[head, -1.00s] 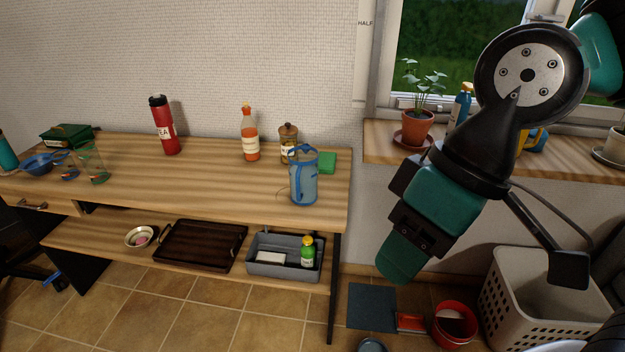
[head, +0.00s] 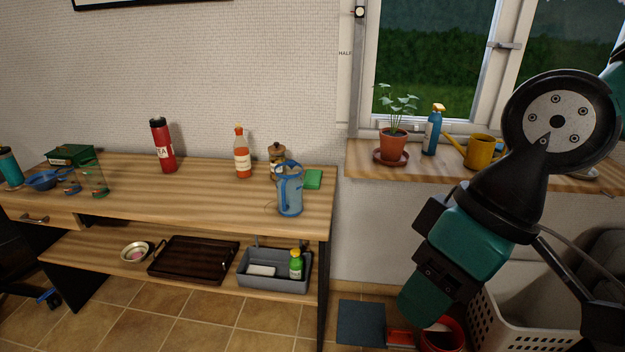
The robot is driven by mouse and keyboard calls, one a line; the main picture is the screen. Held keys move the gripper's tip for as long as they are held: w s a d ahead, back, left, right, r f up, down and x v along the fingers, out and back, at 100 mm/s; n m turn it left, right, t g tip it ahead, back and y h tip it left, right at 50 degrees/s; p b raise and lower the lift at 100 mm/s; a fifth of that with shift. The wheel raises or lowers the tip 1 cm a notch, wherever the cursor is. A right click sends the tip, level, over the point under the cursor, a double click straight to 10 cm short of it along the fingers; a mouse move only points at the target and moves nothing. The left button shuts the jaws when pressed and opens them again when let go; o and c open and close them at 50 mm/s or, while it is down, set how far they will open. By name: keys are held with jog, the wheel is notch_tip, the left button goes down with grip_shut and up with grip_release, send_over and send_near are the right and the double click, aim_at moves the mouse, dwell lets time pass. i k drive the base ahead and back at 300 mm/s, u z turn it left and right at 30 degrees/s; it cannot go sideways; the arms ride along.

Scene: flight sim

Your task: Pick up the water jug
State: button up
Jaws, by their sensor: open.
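The water jug (head: 290,194) is a see-through blue pitcher with a blue rim and handle. It stands upright near the front right corner of the wooden desk (head: 200,205). My gripper (head: 426,303) is at the lower right, in front of and to the right of the desk, and points down and left. It is open and well apart from the jug. Its far finger is hidden behind its own body, and nothing shows in its grip.
A jar (head: 277,160) and a green sponge-like block (head: 312,179) stand close behind the jug. A sauce bottle (head: 242,160) and red flask (head: 163,150) are further left. The windowsill (head: 365,168) holds a potted plant (head: 393,147), spray bottle (head: 432,133) and yellow watering can (head: 482,150).

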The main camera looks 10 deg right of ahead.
aim_at(289, 174)
jog(key=z, duration=0.35)
jog(key=i, duration=1)
